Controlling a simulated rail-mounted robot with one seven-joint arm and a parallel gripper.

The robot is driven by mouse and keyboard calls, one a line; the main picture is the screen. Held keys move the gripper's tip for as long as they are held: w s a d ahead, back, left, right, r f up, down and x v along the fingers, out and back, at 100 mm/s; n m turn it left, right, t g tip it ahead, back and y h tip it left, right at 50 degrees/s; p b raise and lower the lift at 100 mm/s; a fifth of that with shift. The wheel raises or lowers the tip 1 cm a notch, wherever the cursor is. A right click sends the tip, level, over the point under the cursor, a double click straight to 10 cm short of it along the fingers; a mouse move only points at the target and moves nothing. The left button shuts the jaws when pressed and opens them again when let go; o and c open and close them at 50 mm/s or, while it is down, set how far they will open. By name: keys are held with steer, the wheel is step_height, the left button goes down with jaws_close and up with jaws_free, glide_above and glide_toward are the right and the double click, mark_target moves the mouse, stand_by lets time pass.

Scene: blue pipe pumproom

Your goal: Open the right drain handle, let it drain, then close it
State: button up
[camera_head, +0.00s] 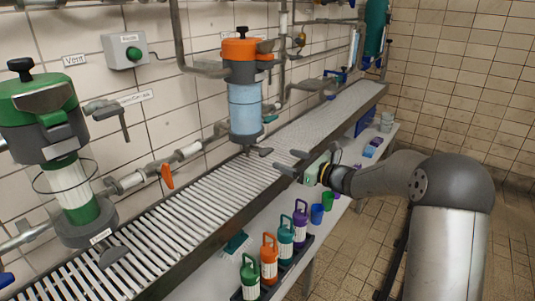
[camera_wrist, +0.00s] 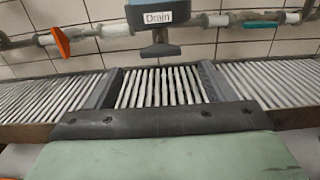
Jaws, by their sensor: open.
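The right drain handle is a small dark grey lever (camera_head: 259,151) under the orange-topped filter (camera_head: 243,88). It shows in the wrist view as a grey handle (camera_wrist: 160,49) below a housing labelled "Drain" (camera_wrist: 158,18). My gripper (camera_head: 292,161) is open and empty, over the near edge of the slatted drain channel. Its fingers point at the handle and stop short of it. In the wrist view the handle is ahead, between the lines of my two fingers (camera_wrist: 157,82), without contact. A second drain handle (camera_head: 113,256) is under the green-topped filter (camera_head: 62,150) at the left.
The slatted drain channel (camera_head: 165,223) runs along the tiled wall. Pipes with an orange valve lever (camera_head: 167,176) and a teal valve lever (camera_head: 270,118) flank the filter. Several coloured bottles (camera_head: 268,255) stand on the lower shelf. The floor at right is open.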

mark_target(269, 153)
steer(key=x, duration=0.8)
steer(key=shift+w+a, duration=0.2)
steer(key=shift+a, duration=0.1)
steer(key=shift+f+b, duration=0.1)
steer(key=shift+b, duration=0.2)
steer(key=c, duration=1)
